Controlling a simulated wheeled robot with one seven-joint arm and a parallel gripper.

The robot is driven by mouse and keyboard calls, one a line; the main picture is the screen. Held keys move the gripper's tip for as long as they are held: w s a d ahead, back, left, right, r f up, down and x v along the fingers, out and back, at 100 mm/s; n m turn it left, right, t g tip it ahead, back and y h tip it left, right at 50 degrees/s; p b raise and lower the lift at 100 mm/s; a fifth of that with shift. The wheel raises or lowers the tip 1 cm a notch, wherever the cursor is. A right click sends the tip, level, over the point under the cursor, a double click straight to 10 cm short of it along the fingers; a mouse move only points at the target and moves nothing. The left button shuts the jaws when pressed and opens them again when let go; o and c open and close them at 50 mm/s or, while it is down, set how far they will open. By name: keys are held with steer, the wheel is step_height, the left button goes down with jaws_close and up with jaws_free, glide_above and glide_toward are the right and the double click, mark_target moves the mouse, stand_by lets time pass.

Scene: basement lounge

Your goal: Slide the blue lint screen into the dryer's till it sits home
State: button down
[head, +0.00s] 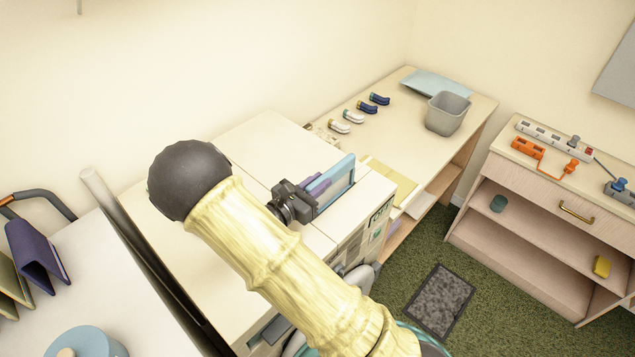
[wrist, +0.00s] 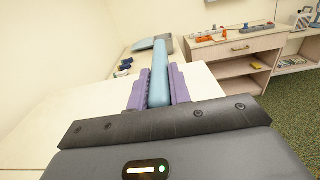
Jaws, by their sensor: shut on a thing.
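The blue lint screen (head: 343,174) is a thin frame standing on edge over the white dryer top (head: 362,196), near its front right. My gripper (head: 318,186) is shut on the screen, with one purple finger on each side. In the wrist view the screen (wrist: 160,78) runs straight ahead between the purple fingers (wrist: 160,88), seen nearly edge-on. The dryer's slot does not show in either view. I cannot tell whether the screen's lower edge is in the slot, touching the top or above it.
A wooden counter beyond holds a grey bin (head: 447,113), a light blue folded sheet (head: 437,84) and several small dark and white items. A shelf unit (head: 535,205) with a power strip (head: 548,134) stands at right. A grey mat (head: 440,300) lies on the green carpet.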

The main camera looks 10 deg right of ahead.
steer(key=shift+f+b, duration=1.55)
steer(key=shift+f, duration=0.75)
steer(key=c, duration=1.2)
jaws_free()
steer(key=b+v, duration=0.5)
steer(key=v, duration=1.2)
steer(key=shift+s+a+f, duration=0.1)
steer(key=shift+a+f, duration=0.1)
steer(key=shift+s+r, duration=0.1)
steer(key=shift+s, duration=0.05)
steer(key=shift+d, duration=0.1)
